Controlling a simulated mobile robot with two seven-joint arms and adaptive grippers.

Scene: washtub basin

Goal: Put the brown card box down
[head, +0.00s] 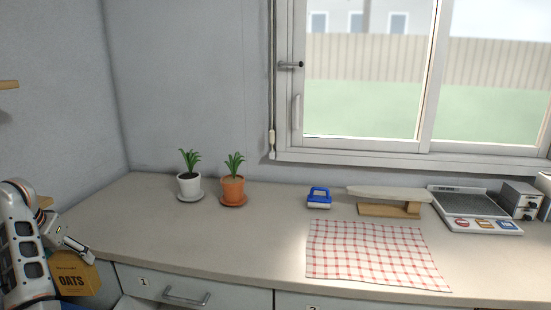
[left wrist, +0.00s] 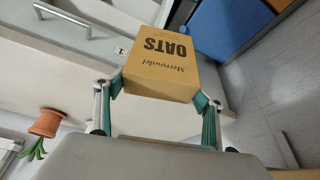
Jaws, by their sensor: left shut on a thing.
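The brown card box (head: 75,275), printed "OATS", is at the lower left of the head view, in front of and beside the counter's left end. It also shows in the left wrist view (left wrist: 160,70), held between two green-padded fingers. My left gripper (left wrist: 160,95) is shut on the box; in the head view the gripper (head: 75,250) is at the box's top. The box hangs clear of the counter, near the drawer fronts. My right gripper is in neither view.
The counter (head: 150,235) has free room at its left and middle. A white-potted plant (head: 189,185) and a terracotta-potted plant (head: 232,188) stand at the back.

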